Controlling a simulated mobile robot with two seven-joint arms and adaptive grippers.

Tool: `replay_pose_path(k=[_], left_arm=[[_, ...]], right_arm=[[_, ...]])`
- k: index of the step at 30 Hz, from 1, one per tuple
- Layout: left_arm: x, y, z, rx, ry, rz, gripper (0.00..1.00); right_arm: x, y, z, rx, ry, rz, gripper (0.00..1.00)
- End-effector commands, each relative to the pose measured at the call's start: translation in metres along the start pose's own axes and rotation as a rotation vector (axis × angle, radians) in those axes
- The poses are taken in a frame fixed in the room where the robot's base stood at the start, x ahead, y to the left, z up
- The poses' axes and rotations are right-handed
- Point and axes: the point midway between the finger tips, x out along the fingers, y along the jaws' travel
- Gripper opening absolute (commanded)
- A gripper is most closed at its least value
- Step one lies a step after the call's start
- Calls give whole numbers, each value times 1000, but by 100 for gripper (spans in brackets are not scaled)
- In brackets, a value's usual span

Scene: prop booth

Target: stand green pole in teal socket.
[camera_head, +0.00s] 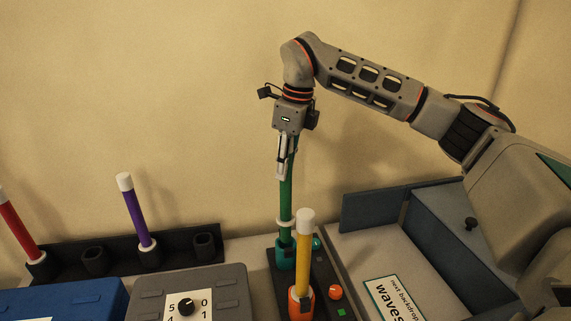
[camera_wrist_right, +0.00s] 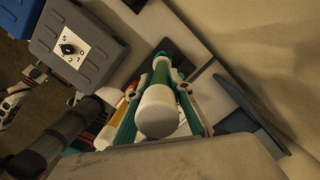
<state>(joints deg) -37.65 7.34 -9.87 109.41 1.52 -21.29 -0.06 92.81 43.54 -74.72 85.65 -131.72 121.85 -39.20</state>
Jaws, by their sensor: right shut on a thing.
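The green pole (camera_head: 286,198) stands upright in the head view, with a white collar low on it. Its lower end meets the teal socket (camera_head: 286,258); the collar is a little above the socket, and how deep the end sits is hidden. My right gripper (camera_head: 282,170) is shut on the pole's upper part from above. In the right wrist view the green pole (camera_wrist_right: 161,74) runs away from its white cap, between my right fingers. My left gripper is outside the head view; parts like my left arm show at the wrist view's left, its jaws unclear.
A yellow pole (camera_head: 303,255) stands in an orange socket (camera_head: 300,302) close in front. A black rack (camera_head: 118,264) at left holds red (camera_head: 17,225) and purple (camera_head: 134,213) poles. A grey dial box (camera_head: 225,283), blue case (camera_head: 60,301) and blue-walled tray (camera_head: 380,205) flank the base.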

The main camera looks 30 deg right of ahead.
Motion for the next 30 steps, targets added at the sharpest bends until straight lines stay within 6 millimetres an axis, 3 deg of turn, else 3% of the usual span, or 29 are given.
replay_pose_path(k=[30], left_arm=[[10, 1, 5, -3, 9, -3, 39]], right_arm=[[37, 0, -6, 0, -1, 1, 0]])
